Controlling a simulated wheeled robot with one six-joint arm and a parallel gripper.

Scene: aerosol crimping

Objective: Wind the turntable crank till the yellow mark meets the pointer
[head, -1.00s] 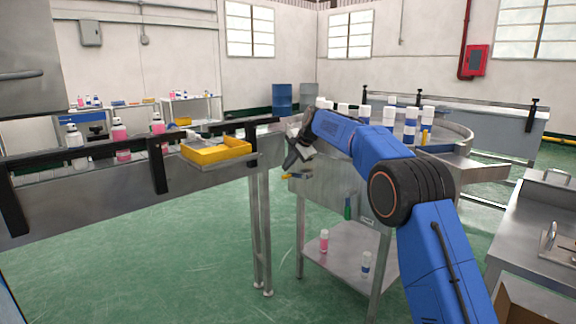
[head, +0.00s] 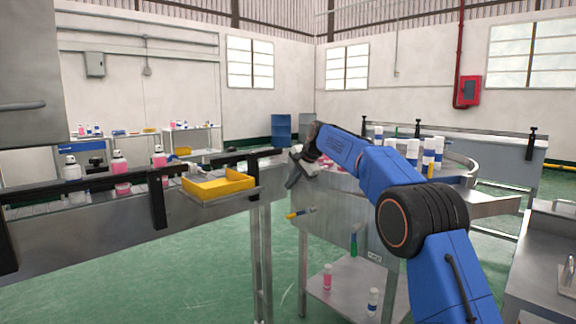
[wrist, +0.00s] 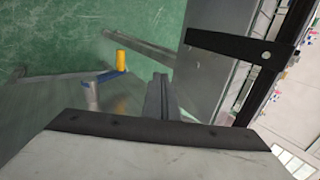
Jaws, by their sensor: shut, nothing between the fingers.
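The turntable (head: 465,158) stands behind my arm, with several white and blue cans on it. A yellow patch (head: 431,169) shows among the cans; I cannot tell whether it is the mark, and I cannot make out the pointer. The crank (head: 306,211), with a blue arm and yellow knob, sticks out below the turntable's near left side. In the wrist view the crank's yellow knob (wrist: 121,60) stands up at the end of its blue arm. My gripper (head: 296,172) is shut and empty, above the crank and apart from it. Its narrow fingers (wrist: 160,97) show in the wrist view.
A conveyor (head: 105,222) with black rails (head: 155,197) and bottles runs along the left, close to my gripper. A yellow tray (head: 217,187) sits at its edge. A lower shelf (head: 345,297) under the turntable holds bottles. A metal bench (head: 550,240) stands at right.

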